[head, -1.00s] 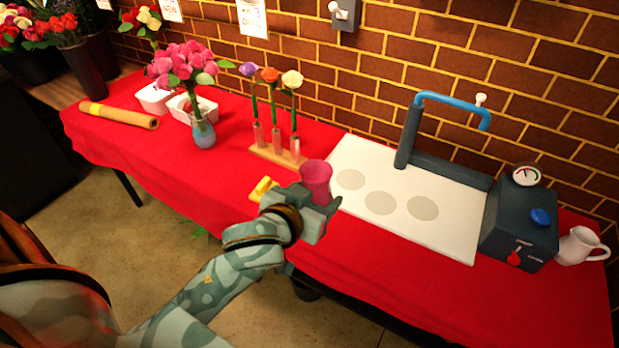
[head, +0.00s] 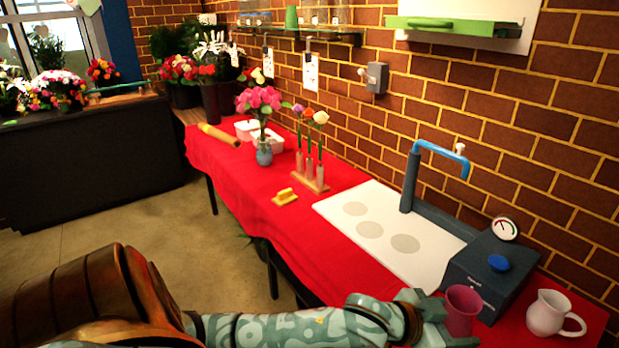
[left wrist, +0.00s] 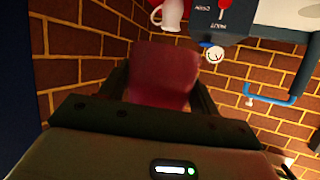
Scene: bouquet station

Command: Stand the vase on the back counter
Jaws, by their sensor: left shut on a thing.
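The vase is a plain magenta-pink cup shape (head: 462,309), upright in the head view near the front right of the red table. My left gripper (head: 436,308) is shut on its side. In the left wrist view the vase (left wrist: 162,75) fills the space between the two dark fingers of the left gripper (left wrist: 160,95). Whether its base touches the cloth is hidden. A long dark counter (head: 95,165) with flowers on it stands at the back left, far from the vase. My right gripper is not in view.
A dark box with a gauge (head: 490,270) and a white jug (head: 552,314) stand close to the vase. A white board with a blue-handled arm (head: 375,230), a flower stand (head: 312,182) and a bouquet vase (head: 264,153) occupy the red table (head: 290,235). Open floor (head: 140,225) lies left.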

